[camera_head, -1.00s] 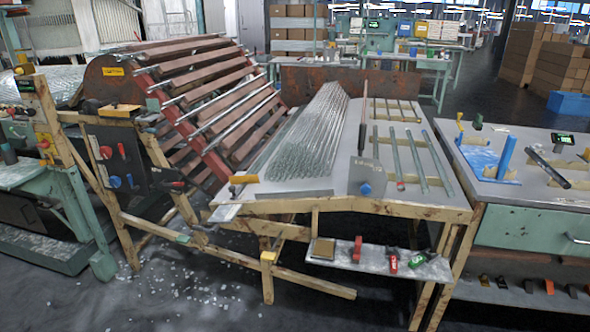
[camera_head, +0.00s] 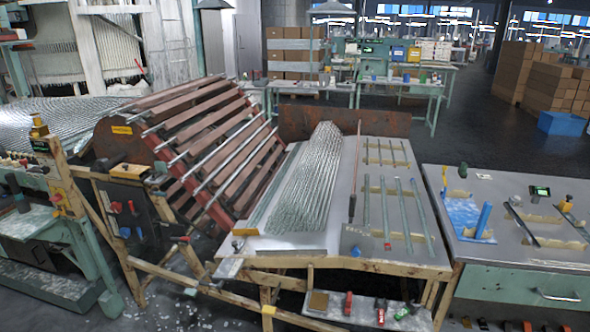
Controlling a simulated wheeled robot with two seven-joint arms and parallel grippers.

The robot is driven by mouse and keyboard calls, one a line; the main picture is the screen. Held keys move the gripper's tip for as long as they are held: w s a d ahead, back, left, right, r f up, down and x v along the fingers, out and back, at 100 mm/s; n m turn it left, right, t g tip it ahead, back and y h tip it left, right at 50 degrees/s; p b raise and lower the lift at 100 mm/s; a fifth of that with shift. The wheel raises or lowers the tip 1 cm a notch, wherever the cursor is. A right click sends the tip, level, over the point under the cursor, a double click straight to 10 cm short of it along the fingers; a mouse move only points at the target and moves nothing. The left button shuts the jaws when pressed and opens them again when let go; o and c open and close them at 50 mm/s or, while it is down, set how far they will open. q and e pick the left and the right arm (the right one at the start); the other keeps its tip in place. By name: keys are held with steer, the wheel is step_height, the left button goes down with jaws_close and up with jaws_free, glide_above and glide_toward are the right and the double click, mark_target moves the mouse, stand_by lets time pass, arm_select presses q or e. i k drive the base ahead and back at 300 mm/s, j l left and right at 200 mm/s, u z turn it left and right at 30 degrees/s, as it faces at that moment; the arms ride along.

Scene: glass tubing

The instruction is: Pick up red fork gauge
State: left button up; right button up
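Two small red items lie on the narrow shelf (camera_head: 364,309) at the front of the work table. The left red item (camera_head: 348,303) is a plain upright-looking piece. The right red item (camera_head: 380,312) lies beside a green item (camera_head: 403,311) of similar size and may be the red fork gauge. They are too small to tell their fork shape for sure. Neither of my grippers is in view.
A brown block (camera_head: 318,301) lies at the shelf's left end. The work table (camera_head: 345,235) above holds a glass-tube bundle (camera_head: 312,185) and several separate tubes. A slatted rack (camera_head: 215,140) stands left. A side bench (camera_head: 520,245) with tools stands right.

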mark_target(381, 308)
steer(key=i+l+z, duration=0.25)
steer(key=i+l, duration=0.15)
steer(key=i+l+z, duration=0.2)
steer(key=i, duration=0.45)
steer(key=l+u, duration=1)
steer(key=u, duration=0.15)
